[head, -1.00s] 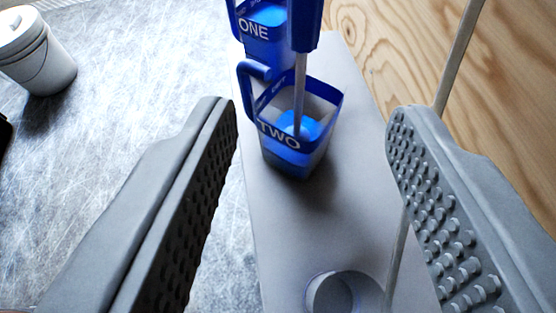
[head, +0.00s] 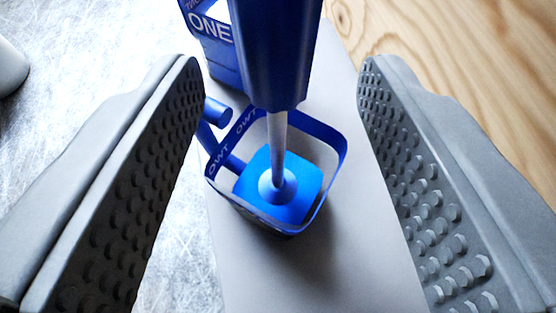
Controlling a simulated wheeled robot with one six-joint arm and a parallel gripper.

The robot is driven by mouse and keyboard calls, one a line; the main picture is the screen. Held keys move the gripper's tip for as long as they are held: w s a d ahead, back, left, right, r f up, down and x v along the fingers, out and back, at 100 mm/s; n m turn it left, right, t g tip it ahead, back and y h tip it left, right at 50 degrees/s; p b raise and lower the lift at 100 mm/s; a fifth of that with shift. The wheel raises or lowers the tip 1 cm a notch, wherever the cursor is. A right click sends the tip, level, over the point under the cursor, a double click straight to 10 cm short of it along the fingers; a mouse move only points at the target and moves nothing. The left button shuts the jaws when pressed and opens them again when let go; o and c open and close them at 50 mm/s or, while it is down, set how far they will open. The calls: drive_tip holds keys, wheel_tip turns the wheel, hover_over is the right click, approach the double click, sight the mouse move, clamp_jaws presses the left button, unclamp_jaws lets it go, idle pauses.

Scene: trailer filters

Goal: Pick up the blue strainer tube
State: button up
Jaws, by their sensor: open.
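A blue tube-shaped handle (head: 274,50) on a thin grey rod stands at the top centre; I take it to be the blue strainer tube. Its rod (head: 277,150) goes down into an open square container with a blue rim (head: 335,165) and reaches a bright blue square piece (head: 305,188) inside. The top of the handle is cut off by the picture edge. My gripper (head: 282,75) is open. Its two ridged grey fingers stand wide apart, one on each side of the handle and container, with nothing visibly between their pads touching them.
A second blue container marked ONE (head: 212,35) stands just behind, at upper left. Both stand on a narrow grey board (head: 325,265). A white round container (head: 10,68) is at the far left edge. Wood surface (head: 440,40) lies at right.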

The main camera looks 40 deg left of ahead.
drive_tip(key=x, duration=0.5)
drive_tip(key=shift+a+r, duration=0.1)
drive_tip(key=shift+r, duration=0.05)
clamp_jaws()
